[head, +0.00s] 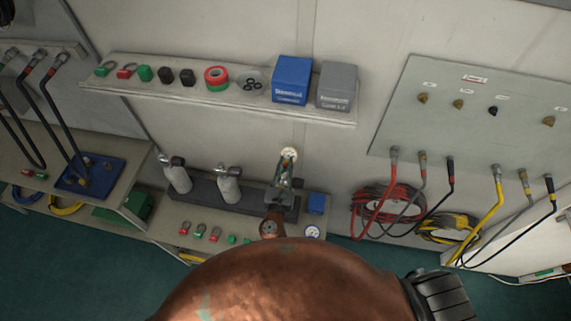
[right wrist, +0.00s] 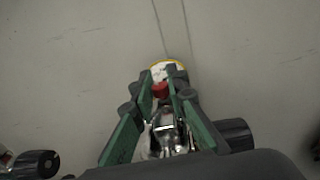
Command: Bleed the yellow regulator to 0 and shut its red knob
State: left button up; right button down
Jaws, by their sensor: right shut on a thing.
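My right gripper (head: 287,172) is above the lower bench, in front of the wall. In the right wrist view its green-padded fingers (right wrist: 162,86) stand on both sides of a red knob (right wrist: 160,91) and look shut on it. A silvery metal fitting (right wrist: 166,126) lies between the fingers, nearer the camera. A white disc with a yellow rim (right wrist: 168,67) shows just past the fingertips, and a pale round face (head: 289,153) shows there in the head view. The gripper hides most of the regulator, and no dial reading is legible. My left gripper is not in view.
Two grey cylinders (head: 229,187) stand in a dark rack left of the gripper. A small gauge (head: 312,231) and a blue box (head: 316,204) are on the right. A shelf (head: 220,97) hangs above. A hose panel (head: 470,130) is at right. My copper-coloured arm covers the bottom.

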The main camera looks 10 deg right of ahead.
jog(key=shift+r, duration=0.1)
jog(key=c, duration=1.9)
grip_release()
jog(key=v, duration=1.2)
